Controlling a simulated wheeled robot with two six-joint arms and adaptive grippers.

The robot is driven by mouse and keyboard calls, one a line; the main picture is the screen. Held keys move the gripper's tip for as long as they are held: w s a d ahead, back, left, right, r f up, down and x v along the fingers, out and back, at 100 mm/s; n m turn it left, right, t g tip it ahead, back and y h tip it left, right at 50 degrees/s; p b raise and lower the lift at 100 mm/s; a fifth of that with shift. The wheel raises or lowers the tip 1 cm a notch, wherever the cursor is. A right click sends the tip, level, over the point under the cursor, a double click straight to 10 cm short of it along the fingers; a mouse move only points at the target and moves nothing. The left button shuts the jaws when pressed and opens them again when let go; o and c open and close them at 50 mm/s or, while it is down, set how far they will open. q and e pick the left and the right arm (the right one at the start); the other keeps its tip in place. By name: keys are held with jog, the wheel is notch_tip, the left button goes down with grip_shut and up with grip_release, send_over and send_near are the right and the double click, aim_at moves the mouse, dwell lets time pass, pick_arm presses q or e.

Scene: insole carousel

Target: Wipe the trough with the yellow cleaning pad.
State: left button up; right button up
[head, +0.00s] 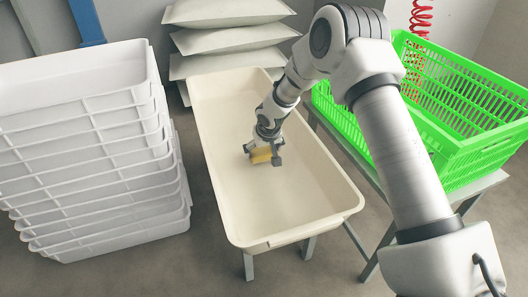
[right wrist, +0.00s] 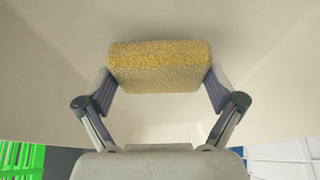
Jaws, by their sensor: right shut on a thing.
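The trough (head: 310,193) is a long cream-coloured basin on legs in the middle of the head view. My right gripper (head: 263,153) is inside it, pointing down near the middle of its length. It is shut on the yellow cleaning pad (head: 261,156). In the right wrist view the pad (right wrist: 160,66) is a rough yellow block held across between the two fingers, with the cream trough surface behind it. I cannot tell whether the pad touches the trough floor. My left gripper is not in view.
A tall stack of white trays (head: 85,150) stands left of the trough. A green crate (head: 480,140) rests on a grey table (head: 490,184) to the right. Several pale sacks (head: 228,38) are piled behind. Bare floor shows in front.

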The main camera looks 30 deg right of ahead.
notch_tip(320, 180, up, 2)
jog(key=shift+p, duration=0.4)
jog(key=shift+r+p, duration=0.55)
jog(key=shift+p, duration=0.2)
notch_tip(320, 180, up, 3)
jog(key=p, duration=0.3)
jog(key=shift+r, duration=0.15)
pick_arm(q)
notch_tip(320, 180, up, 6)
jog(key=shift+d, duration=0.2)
